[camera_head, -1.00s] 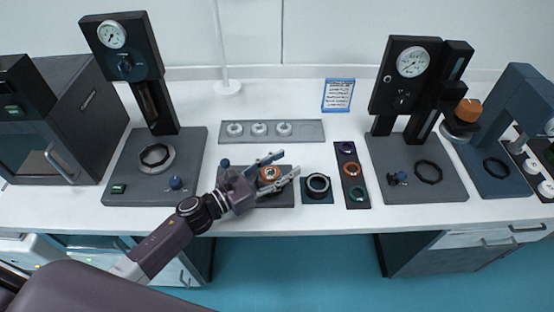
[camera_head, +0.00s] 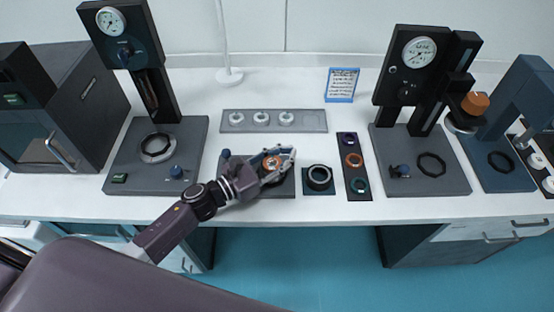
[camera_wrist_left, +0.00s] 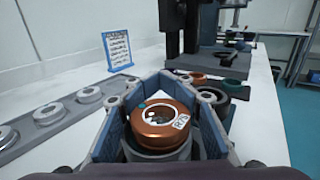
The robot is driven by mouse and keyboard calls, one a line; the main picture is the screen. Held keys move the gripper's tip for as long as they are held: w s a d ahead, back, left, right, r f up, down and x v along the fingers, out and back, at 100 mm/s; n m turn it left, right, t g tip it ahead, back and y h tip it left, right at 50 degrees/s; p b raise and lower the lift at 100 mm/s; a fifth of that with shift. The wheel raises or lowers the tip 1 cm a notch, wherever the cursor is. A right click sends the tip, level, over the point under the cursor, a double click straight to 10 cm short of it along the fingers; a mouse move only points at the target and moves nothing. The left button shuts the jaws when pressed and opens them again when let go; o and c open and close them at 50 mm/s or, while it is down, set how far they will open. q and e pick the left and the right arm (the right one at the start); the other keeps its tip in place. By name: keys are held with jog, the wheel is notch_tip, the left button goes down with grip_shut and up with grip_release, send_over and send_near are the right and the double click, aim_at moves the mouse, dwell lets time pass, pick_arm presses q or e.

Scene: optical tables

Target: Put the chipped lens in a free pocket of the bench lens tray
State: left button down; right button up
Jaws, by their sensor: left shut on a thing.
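My left gripper (camera_head: 278,163) is shut on a copper-coloured round lens mount (camera_wrist_left: 162,118). The mount has a small white label and a pale and dark glassy centre; in the head view it is an orange ring (camera_head: 270,163) between the fingers. A chip cannot be made out clearly. The mount sits at or just above a grey round seat on a dark fixture plate (camera_head: 270,190); contact is unclear. The long grey tray (camera_head: 316,121) lies behind it, with three pale round pieces in a row and a bare right end. My right gripper is not in view.
A black ring on a small pad (camera_head: 318,178) and a dark strip with coloured rings (camera_head: 354,176) stand close on the right. Gauge stands (camera_head: 155,150) (camera_head: 418,160) flank the area. A blue-framed sign (camera_head: 341,85) stands behind. White bench shows around the tray.

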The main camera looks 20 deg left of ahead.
pick_arm(q)
notch_tip(320, 180, up, 20)
jog(key=p, duration=0.3)
jog(key=s+d+f+n+t+y+b, duration=0.1)
jog(key=s+f+n+t+y, duration=0.15)
jog(key=s+f, duration=0.5)
jog(key=s+a+n+t+y+b, duration=0.1)
jog(key=s+a+n+y, duration=0.4)
jog(key=s+a+y, duration=0.3)
jog(key=s+y, duration=0.1)
jog(key=s, duration=0.1)
jog(key=shift+s+a+f+b, duration=0.3)
jog(key=shift+a+f+b, duration=0.05)
jog(key=shift+f, duration=0.05)
jog(key=shift+d+t, duration=0.1)
jog(key=shift+t, duration=0.15)
